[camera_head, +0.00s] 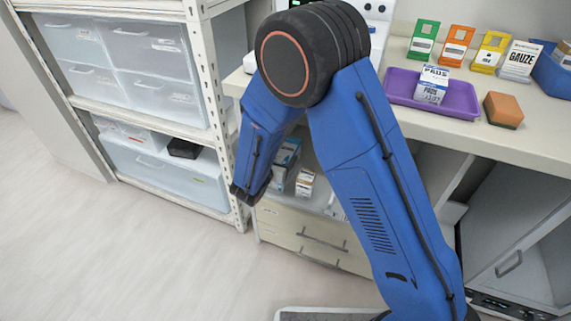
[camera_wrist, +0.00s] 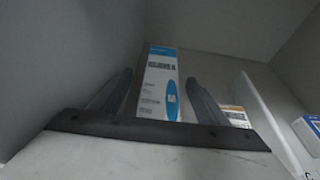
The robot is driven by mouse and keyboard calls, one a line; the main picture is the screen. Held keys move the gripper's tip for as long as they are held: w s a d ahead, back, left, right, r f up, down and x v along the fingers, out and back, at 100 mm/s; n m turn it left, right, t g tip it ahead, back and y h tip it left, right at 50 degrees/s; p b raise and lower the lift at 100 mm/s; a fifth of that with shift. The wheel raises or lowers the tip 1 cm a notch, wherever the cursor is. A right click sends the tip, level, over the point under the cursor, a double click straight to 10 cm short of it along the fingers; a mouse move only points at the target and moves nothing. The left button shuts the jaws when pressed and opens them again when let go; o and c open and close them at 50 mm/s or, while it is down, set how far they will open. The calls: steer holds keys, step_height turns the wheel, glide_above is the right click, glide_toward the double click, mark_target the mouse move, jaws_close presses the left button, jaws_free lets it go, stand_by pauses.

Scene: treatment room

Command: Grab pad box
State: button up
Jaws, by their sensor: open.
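My gripper (camera_wrist: 158,100) is open in the wrist view, with a dark finger on each side of an upright white and blue box (camera_wrist: 160,75). The box stands ahead between the fingers; I see no clear contact, and its print is too blurred to read. In the head view my gripper is low at the open shelf under the counter, its tips hard to make out, beside a blue and white box (camera_head: 285,160). A white and blue box (camera_head: 432,85), its label seeming to read "PADS", stands on the purple tray (camera_head: 465,105) on the counter.
A smaller box (camera_head: 305,182) stands right of the blue and white one on the shelf. A rack with clear drawers (camera_head: 150,50) is at left. An orange-brown block (camera_head: 503,110) and a gauze box (camera_head: 519,60) are on the counter. Shelf walls close in around my gripper.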

mark_target(285, 154)
steer(key=x, duration=0.4)
steer(key=shift+w+d+f, duration=0.1)
steer(key=shift+d, duration=0.1)
steer(key=shift+c, duration=0.6)
steer(key=c, duration=1.5)
jaws_close()
